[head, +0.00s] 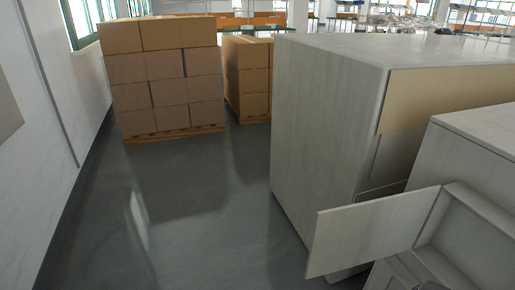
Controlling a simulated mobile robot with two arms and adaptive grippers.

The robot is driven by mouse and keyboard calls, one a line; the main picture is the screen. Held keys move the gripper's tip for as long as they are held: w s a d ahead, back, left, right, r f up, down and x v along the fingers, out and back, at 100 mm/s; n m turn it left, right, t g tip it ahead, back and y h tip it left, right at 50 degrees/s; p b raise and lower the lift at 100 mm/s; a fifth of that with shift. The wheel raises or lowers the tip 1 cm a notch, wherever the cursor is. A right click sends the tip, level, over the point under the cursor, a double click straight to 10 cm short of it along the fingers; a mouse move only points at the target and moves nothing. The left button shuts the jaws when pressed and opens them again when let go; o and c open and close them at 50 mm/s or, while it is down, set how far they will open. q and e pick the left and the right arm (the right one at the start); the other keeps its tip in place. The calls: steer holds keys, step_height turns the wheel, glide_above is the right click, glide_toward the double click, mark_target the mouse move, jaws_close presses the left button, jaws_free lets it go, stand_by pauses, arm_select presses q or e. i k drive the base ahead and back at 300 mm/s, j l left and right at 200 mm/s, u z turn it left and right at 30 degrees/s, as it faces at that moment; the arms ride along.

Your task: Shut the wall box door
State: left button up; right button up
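A pale grey wood-grained door panel (365,232) stands swung open at the lower right. Its right edge meets an open shallow box (478,215) of the same pale material, which looks like the wall box. The box's inside faces me in part, and its lower part is cut off by the picture's edge. A rounded grey shape (408,272) shows low in front of the box; I cannot tell what it is. Neither of my grippers can be made out in the head view, and nothing is seen touching the door.
A large pale cabinet (315,140) with a tan panel (450,92) stands behind the door, with a lower pale block (482,130) beside it. Stacked cartons (165,82) on a pallet stand farther back, with another stack (247,75) behind. Grey floor (190,220) is clear at left centre.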

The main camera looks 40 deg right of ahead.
mark_target(346, 237)
steer(key=i+j+z, duration=0.2)
steer(key=i, duration=0.2)
steer(key=i+z, duration=0.2)
steer(key=i, duration=0.15)
steer(key=i+j+z, duration=0.25)
steer(key=i, duration=0.15)
steer(key=i+z, duration=0.15)
steer(key=z, duration=0.3)
steer(key=i+z, duration=0.1)
steer(key=z, duration=0.35)
steer(key=i+z, duration=0.15)
steer(key=z, duration=0.25)
steer(key=i+j+z, duration=0.1)
steer(key=z, duration=0.35)
steer(key=i+j+z, duration=0.1)
steer(key=z, duration=0.35)
